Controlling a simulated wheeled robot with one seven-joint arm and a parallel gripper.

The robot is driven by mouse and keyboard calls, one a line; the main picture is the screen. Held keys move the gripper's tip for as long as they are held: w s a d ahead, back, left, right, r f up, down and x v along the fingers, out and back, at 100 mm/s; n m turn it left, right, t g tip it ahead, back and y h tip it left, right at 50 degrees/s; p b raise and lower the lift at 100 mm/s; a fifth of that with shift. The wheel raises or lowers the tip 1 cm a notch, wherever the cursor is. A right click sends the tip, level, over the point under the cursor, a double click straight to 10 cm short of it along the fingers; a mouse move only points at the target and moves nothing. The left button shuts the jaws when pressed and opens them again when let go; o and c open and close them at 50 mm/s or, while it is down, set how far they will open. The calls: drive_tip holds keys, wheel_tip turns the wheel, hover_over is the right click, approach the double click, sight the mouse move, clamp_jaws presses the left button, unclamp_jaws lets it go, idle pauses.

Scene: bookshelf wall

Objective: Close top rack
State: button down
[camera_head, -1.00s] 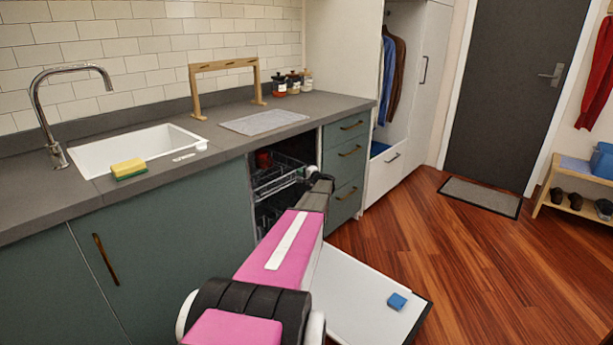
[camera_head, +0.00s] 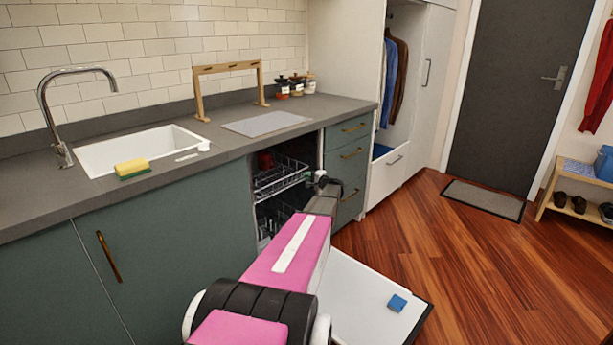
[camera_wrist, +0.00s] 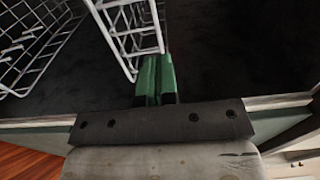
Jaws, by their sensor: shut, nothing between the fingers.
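The top rack (camera_head: 280,180) is a wire rack in the open dishwasher under the counter. It sticks partly out of the front opening. A red item (camera_head: 265,160) shows at its back left. My gripper (camera_head: 318,179) is at the rack's right front end. In the wrist view my gripper's two green fingers (camera_wrist: 155,80) are together, with nothing between them. Their tips are beside white rack wire (camera_wrist: 132,30); I cannot tell if they touch it. More white wire rack (camera_wrist: 35,40) shows at the left.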

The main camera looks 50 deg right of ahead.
drive_tip(key=s, duration=0.9)
drive_tip(key=shift+s, duration=0.25)
drive_tip(key=shift+d, duration=0.1)
